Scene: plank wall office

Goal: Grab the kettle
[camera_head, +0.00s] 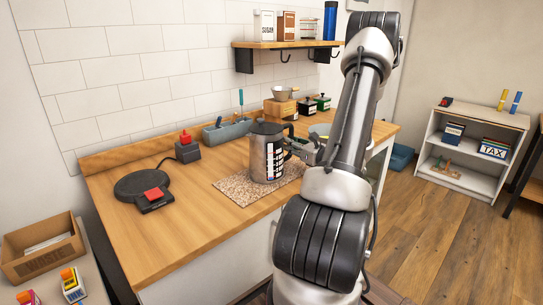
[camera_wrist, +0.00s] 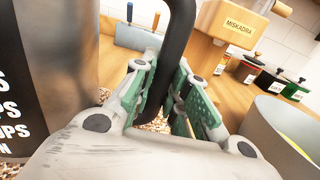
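The kettle (camera_head: 267,155) is a grey metal jug with a black lid, a black handle and a dark printed panel. It stands upright on a speckled mat (camera_head: 232,188) on the wooden counter. My gripper (camera_head: 306,149) is at its right side, at the handle. In the wrist view the kettle's body (camera_wrist: 60,50) fills the left side, and the black handle (camera_wrist: 178,40) passes between the green-padded fingers of my gripper (camera_wrist: 165,95). The pads sit close on both sides of the handle and look shut on it. The handle's lower end is partly hidden.
A black round hot plate (camera_head: 143,184) with a red-topped switch lies left on the counter. A blue-grey tool holder (camera_head: 226,131), a wooden grinder (camera_head: 280,108) and several small lidded boxes stand behind. In the wrist view, a grey bowl (camera_wrist: 275,125) is close on the right.

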